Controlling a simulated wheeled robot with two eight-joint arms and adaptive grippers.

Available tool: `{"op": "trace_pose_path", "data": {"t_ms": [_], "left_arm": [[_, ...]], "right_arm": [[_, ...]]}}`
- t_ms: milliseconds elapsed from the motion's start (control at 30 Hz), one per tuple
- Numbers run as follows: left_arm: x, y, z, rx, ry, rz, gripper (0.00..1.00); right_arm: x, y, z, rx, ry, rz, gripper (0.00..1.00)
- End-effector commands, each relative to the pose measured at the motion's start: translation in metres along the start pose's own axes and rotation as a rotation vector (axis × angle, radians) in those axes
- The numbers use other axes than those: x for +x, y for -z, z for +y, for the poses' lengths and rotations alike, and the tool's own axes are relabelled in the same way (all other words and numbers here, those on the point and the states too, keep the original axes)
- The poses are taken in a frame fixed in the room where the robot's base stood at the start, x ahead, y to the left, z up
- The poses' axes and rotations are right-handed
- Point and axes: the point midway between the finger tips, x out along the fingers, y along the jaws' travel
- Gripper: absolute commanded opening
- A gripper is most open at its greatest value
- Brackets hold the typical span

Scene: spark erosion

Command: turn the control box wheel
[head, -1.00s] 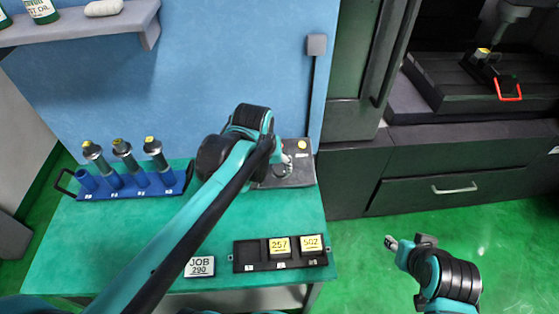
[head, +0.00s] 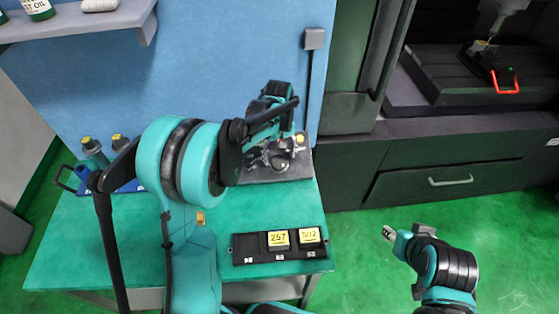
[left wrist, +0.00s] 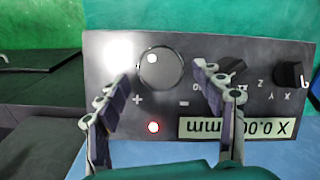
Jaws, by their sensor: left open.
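The dark control box (head: 298,172) stands at the back right of the green bench, partly hidden by my left arm. In the left wrist view the control box (left wrist: 210,140) fills the middle, with its lettering upside down. Its round dark wheel (left wrist: 160,72) has a small bright spot and plus and minus marks beside it. My left gripper (left wrist: 164,76) is open, with one finger at each side of the wheel; I cannot tell whether they touch it. In the head view my left gripper (head: 276,157) is over the box. My right gripper (head: 390,234) is over the floor, too small to judge.
A black tray (head: 250,255) with tags 257 and 502 lies at the bench's front.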

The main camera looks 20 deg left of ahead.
Motion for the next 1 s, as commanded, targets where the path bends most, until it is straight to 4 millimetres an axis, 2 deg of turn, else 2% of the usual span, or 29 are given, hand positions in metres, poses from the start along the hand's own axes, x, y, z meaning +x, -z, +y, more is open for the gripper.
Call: {"op": "trace_pose_path", "data": {"t_ms": [33,133,467,667,1000], "left_arm": [[0.008,0.0,0.0,0.0,0.0,0.0,0.68],[0.017,0.0,0.0,0.001,0.0,0.0,0.68],[0.02,0.0,0.0,0.001,0.0,0.001,0.68],[0.02,0.0,0.0,0.001,0.0,0.001,0.18],[0.02,0.0,0.0,0.022,0.009,0.003,0.18]], "right_arm": [[0.003,-0.002,0.0,0.0,0.0,0.0,0.4],[0.005,-0.003,0.0,0.0,0.0,0.0,0.4],[0.005,-0.003,0.0,0.0,0.0,0.0,0.4],[0.005,-0.003,0.0,0.0,0.0,0.0,0.4],[0.005,-0.003,0.0,0.0,0.0,0.0,0.4]]}}
